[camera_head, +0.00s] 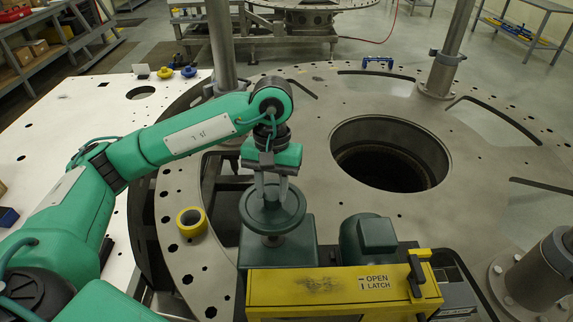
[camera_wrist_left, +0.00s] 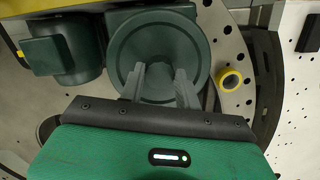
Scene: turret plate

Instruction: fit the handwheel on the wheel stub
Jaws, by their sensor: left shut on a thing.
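The handwheel (camera_head: 288,217) is a round dark grey-green disc with a raised rim. It is level over the green gearbox housing (camera_head: 290,250). My left gripper (camera_head: 271,190) points down at its middle and is shut on its hub. The wrist view also shows the handwheel (camera_wrist_left: 120,50) with both fingers of my left gripper (camera_wrist_left: 160,80) at its centre. A short grey post shows just under the wheel's near rim. The wheel hides most of the stub area, so I cannot tell whether it is seated or just above. My right gripper is not in view.
A green motor (camera_head: 368,240) and a yellow latch box (camera_head: 345,287) stand right of and in front of the wheel. A yellow ring (camera_head: 191,221) lies on the plate to the left. The round plate (camera_head: 310,125) has a large open hole (camera_head: 390,155) and upright posts (camera_head: 446,55).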

